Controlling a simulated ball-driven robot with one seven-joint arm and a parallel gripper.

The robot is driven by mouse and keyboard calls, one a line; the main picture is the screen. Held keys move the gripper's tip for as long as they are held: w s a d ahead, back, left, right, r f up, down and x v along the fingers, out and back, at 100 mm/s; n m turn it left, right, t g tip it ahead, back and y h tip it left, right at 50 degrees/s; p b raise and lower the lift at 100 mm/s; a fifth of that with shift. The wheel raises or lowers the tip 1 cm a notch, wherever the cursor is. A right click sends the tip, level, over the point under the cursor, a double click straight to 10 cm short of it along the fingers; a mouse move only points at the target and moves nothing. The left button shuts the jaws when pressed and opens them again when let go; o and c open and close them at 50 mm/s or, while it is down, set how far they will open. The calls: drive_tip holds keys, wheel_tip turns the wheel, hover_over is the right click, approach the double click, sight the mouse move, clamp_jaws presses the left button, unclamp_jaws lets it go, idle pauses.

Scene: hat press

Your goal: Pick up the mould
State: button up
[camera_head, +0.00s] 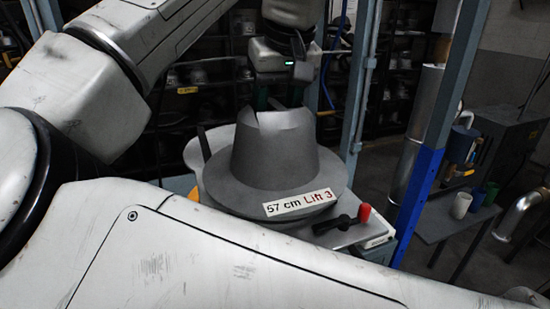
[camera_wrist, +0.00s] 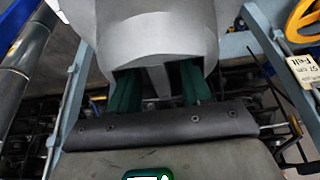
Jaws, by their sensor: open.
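The mould (camera_head: 270,155) is a grey hat shape with a tall notched crown and a wide brim. The fingertips are hidden in or behind the crown, so contact cannot be told.
A lever with a red knob (camera_head: 364,212) stands at the mould's front right. Blue-grey frame posts (camera_head: 440,100) flank the press. A side table (camera_head: 440,217) with cups is at right. Dark shelves fill the back. A yellow handwheel (camera_wrist: 303,22) shows in the wrist view.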

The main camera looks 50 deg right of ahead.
drive_tip(key=shift+c, duration=0.5)
clamp_jaws()
drive_tip(key=shift+r, duration=0.15)
idle(0.7)
